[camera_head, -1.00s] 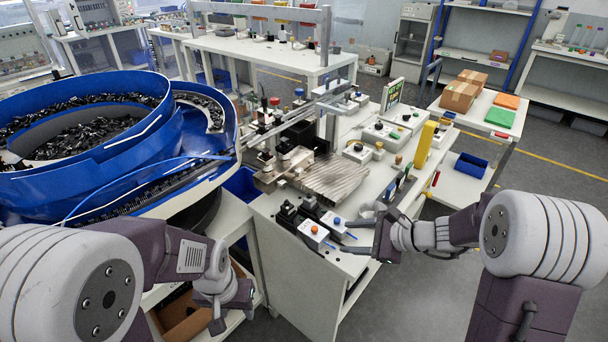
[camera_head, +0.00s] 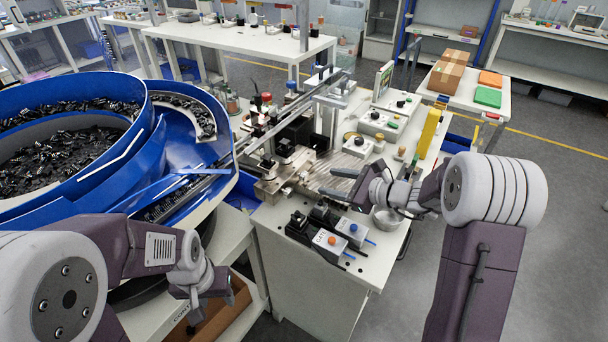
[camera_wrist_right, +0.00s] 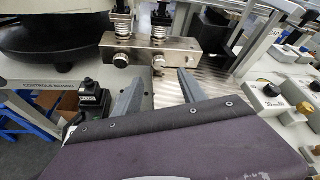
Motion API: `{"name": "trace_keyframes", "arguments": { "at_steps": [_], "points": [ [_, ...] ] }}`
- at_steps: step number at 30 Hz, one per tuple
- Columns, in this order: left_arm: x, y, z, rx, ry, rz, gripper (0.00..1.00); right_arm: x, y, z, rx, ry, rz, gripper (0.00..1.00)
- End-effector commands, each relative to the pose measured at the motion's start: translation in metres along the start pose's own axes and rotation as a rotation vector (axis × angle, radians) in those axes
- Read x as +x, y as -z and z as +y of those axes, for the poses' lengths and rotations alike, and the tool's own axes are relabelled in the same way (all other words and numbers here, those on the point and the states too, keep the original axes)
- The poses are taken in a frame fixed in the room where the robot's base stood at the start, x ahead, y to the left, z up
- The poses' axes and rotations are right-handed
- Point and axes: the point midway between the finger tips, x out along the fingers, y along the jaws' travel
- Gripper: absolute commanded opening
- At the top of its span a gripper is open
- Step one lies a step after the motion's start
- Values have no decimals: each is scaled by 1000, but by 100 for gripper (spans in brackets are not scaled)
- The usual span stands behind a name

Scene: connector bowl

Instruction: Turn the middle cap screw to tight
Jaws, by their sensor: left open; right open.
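A metal block (camera_wrist_right: 150,50) stands on the bench just ahead of my right gripper in the right wrist view. The metal fixture also shows in the head view (camera_head: 272,188), where the screws are too small to make out. My right gripper (camera_head: 336,183) is open and empty at bench height, close in front of the block; its fingers (camera_wrist_right: 160,92) point at it. My left gripper (camera_head: 196,308) hangs low at the left, open, away from the bench.
A blue bowl feeder (camera_head: 215,178) fills the left. Small boxes with an orange button (camera_head: 331,240) and a blue button (camera_head: 353,228) stand at the bench's front. A metal bowl (camera_head: 388,218) sits beside my right wrist. Control boxes (camera_wrist_right: 268,92) stand to the right.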

Motion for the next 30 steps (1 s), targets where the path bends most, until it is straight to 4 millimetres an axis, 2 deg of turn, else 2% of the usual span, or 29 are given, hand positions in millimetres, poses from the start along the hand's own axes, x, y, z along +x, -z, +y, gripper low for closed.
{"name": "trace_keyframes", "arguments": {
  "at_steps": [9,12,16,23,24,29,30],
  "points": [
    [4,0,0,0,0,0,47,62,0,2,-1,-5,-1,49],
    [4,0,0,0,0,0,47,77,0,1,-1,-3,0,49],
    [4,0,0,0,0,0,47,86,0,1,-1,-2,0,49],
    [4,0,0,0,0,0,47,88,0,1,-1,-1,0,49],
    [4,0,0,0,0,0,47,88,0,1,-1,-1,0,43],
    [4,0,0,0,0,0,47,88,0,1,-1,-1,0,0],
    [4,0,0,0,0,0,47,88,0,1,-1,-1,0,0]
  ]
}}
